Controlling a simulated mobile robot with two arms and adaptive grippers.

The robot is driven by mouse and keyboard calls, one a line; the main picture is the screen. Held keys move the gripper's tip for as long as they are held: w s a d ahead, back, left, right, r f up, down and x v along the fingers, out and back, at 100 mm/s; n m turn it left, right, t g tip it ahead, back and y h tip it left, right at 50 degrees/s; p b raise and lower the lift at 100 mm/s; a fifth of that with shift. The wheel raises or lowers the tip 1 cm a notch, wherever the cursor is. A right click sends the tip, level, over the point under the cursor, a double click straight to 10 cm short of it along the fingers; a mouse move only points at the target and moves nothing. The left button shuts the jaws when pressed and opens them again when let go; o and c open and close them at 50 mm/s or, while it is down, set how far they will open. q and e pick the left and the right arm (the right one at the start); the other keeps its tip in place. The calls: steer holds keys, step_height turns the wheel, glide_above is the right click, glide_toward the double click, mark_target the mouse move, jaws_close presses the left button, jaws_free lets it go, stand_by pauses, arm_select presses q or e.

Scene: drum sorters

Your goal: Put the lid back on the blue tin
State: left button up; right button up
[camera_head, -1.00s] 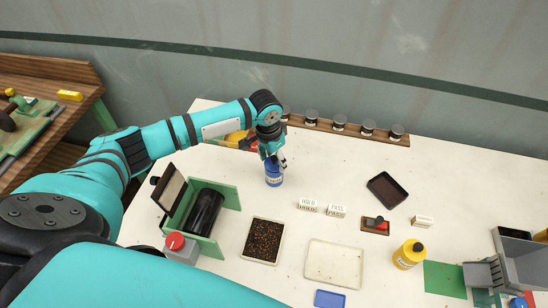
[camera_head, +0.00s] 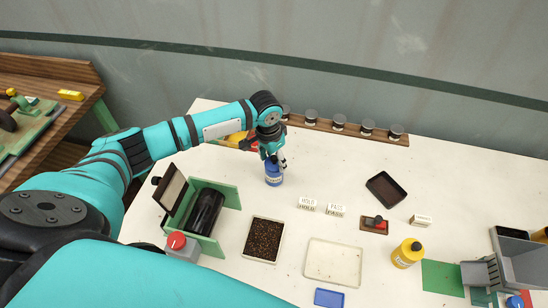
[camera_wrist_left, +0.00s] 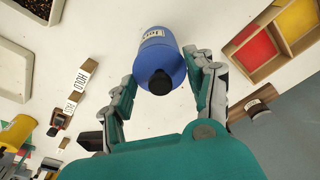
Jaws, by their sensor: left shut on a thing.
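The blue tin (camera_head: 273,180) stands upright on the white table, with a pale label on its side. It also shows in the left wrist view (camera_wrist_left: 153,38). A blue lid (camera_wrist_left: 158,62) with a black knob (camera_wrist_left: 160,82) is at the top of the tin, between my fingers. My left gripper (camera_head: 274,160) comes down from above and is shut on the lid; its fingers also show on both sides in the wrist view (camera_wrist_left: 168,62). The lid looks lined up with the tin, but I cannot tell whether it is fully seated. My right gripper is not in view.
A green stand with a black drum (camera_head: 206,212) and a tray of dark grains (camera_head: 283,241) stand in front. HOLD and PASS blocks (camera_head: 308,203) lie right of the tin. A wooden rack with several dark-topped jars (camera_head: 355,132) lines the back. A yellow bottle (camera_head: 407,254) stands at right.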

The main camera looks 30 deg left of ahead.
arm_select(q)
steer(key=o, duration=1.4)
steer(key=shift+r, duration=0.1)
step_height(320, 180, up, 5)
steer(key=p, duration=0.5)
steer(key=shift+r, duration=0.95)
steer(key=shift+c, duration=0.4)
